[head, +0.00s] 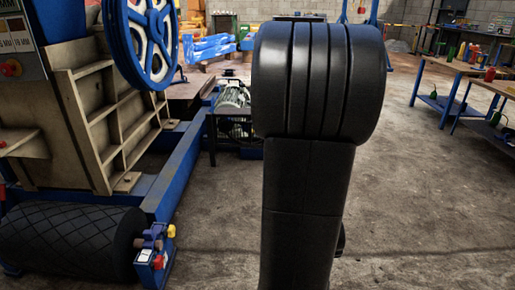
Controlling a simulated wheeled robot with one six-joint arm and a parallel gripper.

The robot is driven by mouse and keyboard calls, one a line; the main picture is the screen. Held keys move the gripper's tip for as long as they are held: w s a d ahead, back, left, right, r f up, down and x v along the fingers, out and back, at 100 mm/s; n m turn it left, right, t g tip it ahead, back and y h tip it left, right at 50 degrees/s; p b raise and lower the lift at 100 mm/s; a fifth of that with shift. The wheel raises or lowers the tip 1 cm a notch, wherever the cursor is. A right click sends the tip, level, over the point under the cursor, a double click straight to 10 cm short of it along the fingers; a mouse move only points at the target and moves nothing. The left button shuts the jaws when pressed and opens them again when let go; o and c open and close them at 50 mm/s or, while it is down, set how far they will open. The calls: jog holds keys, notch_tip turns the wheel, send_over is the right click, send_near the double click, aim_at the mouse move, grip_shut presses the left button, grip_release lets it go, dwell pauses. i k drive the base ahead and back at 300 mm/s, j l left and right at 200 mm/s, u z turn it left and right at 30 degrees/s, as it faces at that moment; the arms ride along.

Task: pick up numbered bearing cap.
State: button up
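I cannot make out a numbered bearing cap in the head view. The jaw crusher (68,115) stands at the left, with ribbed tan side walls and a blue and white flywheel (148,45) at its top. My black arm rises through the middle of the view and hides part of the floor and the background. My gripper is not in view, so I cannot see whether it holds anything.
A black conveyor roller (70,243) on a blue frame lies at the lower left. A motor (233,96) sits on a stand behind it. Workbenches (455,66) with tools stand at the right. The concrete floor (430,205) at the right is clear.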

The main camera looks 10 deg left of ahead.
aim_at(150, 237)
jog(key=i+j+u, duration=0.1)
jog(key=j+u, duration=0.25)
jog(key=i+j+u, duration=0.15)
jog(key=j+u, duration=0.2)
jog(key=j, duration=0.15)
jog(key=i+j+u, duration=0.45)
jog(key=j+u, duration=0.2)
jog(key=j, duration=0.1)
